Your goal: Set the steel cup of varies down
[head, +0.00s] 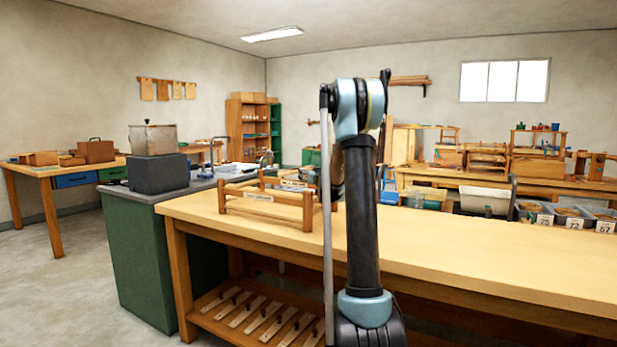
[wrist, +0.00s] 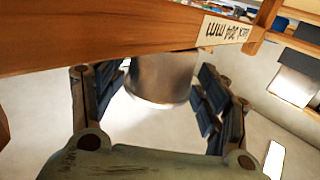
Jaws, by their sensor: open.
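A steel cup (wrist: 162,78) shows in the wrist view, a plain grey cylinder partly cut off by a wooden rail. My gripper (wrist: 158,92) is open, with one dark finger on each side of the cup. A gap shows between the cup and the right finger; at the left finger I cannot tell whether they touch. What the cup rests on is not clear, and its contents are hidden. In the head view my arm covers most of the gripper, and the cup cannot be made out.
A wooden rack (head: 262,207) stands on the pale workbench (head: 470,250); its labelled rail (wrist: 120,42) crosses the wrist view close to my gripper. The bench's right part is clear. A dark box with a metal pot (head: 153,139) stands on the left cabinet.

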